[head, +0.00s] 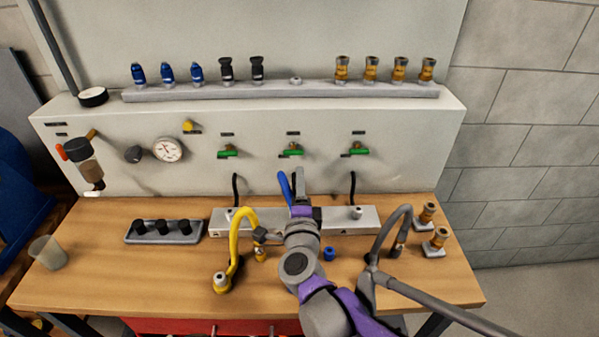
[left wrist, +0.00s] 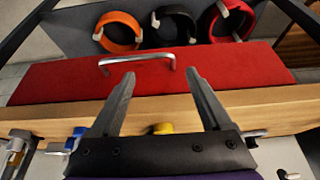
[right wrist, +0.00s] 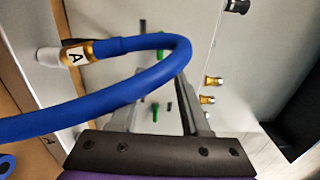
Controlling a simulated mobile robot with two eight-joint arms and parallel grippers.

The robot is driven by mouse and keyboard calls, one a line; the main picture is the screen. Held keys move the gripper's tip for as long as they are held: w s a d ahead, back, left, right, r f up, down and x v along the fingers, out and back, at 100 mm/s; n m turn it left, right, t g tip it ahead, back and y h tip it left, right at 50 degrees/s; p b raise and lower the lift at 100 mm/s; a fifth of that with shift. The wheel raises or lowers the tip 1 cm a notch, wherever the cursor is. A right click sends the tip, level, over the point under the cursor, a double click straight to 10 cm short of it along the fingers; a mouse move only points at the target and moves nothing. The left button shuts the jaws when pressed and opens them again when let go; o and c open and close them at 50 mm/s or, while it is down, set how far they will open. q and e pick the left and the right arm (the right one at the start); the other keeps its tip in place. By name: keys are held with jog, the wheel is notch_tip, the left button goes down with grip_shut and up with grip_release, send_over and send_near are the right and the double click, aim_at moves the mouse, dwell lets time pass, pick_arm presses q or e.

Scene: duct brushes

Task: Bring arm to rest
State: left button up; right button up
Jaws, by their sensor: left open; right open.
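My right arm reaches over the bench from the front. Its gripper (head: 299,187) is above the grey metal strip, near the wall panel. In the right wrist view the right gripper (right wrist: 160,100) is open with nothing between its fingers. A blue hose (head: 284,186) stands beside it. In the right wrist view this hose (right wrist: 110,108) loops across in front of one finger, its brass end labelled A; I cannot tell whether they touch. My left gripper (left wrist: 160,78) shows only in its wrist view, open and empty, over the bench's front edge and red drawer (left wrist: 60,82).
A yellow hose (head: 238,245) and a grey hose (head: 384,236) stand either side of my right arm. A cup (head: 48,252) and a tray with black fittings (head: 163,238) are at left. Brass fittings (head: 437,242) stand at right. Bare wood lies at front left.

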jog(key=shift+s, duration=0.3)
jog(key=s+d+f+n+g+p, duration=0.2)
jog(key=s+d+f+n+g, duration=0.2)
jog(key=s, duration=0.4)
jog(key=s+d+f+n+g+p, duration=0.2)
jog(key=s+d+f+n+g, duration=0.2)
jog(key=s+d+n, duration=0.3)
jog(key=s+d+f+n+g+p, duration=0.2)
jog(key=s+d+f+n+g, duration=0.2)
jog(key=s+n, duration=0.3)
jog(key=s+d, duration=0.1)
jog(key=s, duration=0.3)
jog(key=shift+s+d+f+g, duration=0.15)
jog(key=shift+s+d+g, duration=0.05)
jog(key=shift+g, duration=0.1)
dwell(0.5)
